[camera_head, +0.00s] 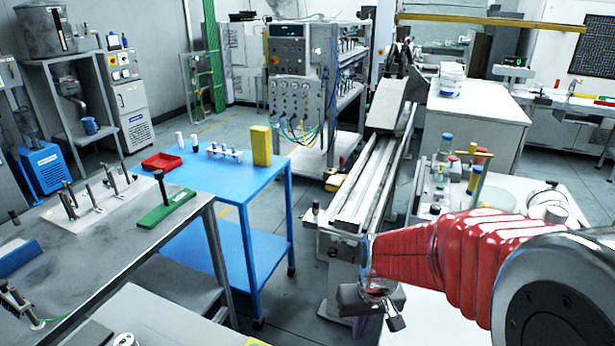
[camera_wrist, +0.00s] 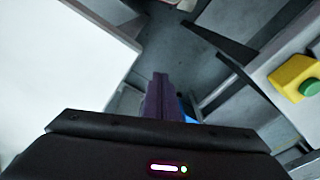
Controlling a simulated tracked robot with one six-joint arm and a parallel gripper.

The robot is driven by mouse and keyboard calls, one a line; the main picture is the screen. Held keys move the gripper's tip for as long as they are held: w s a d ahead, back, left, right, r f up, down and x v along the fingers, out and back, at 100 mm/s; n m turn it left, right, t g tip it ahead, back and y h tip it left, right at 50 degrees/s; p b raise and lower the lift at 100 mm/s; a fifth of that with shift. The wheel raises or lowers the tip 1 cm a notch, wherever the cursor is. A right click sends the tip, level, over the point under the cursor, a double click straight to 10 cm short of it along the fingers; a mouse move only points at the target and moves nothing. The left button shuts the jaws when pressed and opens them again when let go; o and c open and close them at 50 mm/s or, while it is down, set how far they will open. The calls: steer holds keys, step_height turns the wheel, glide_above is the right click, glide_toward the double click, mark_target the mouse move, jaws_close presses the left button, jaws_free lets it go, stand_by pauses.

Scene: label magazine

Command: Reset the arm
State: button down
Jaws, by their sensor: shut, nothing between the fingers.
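My gripper (camera_head: 394,316) is at the lower middle right of the head view, at the end of my arm with its red ribbed sleeve. It hangs in front of the near end of a long conveyor-like rail (camera_head: 362,180). In the wrist view my gripper (camera_wrist: 160,78) shows as dark fingers close together, pointing up the picture. The fingers are shut and hold nothing. The floor lies beyond them in the wrist view.
A blue cart (camera_head: 225,180) with a red tray (camera_head: 161,162) and a yellow block (camera_head: 261,146) stands left of centre. A grey workbench (camera_head: 90,240) fills the lower left. A white table (camera_head: 440,322) lies under my arm. A yellow object (camera_wrist: 293,78) sits right in the wrist view. Floor between cart and rail is clear.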

steer(key=s+d+r+t, duration=0.2)
steer(key=s+r, duration=0.5)
steer(key=r, duration=0.1)
steer(key=s+d+r+m+t, duration=0.1)
steer(key=s+d+r+t, duration=0.1)
steer(key=s+r, duration=0.5)
steer(key=shift+r+h, duration=0.3)
steer(key=shift+r, duration=0.7)
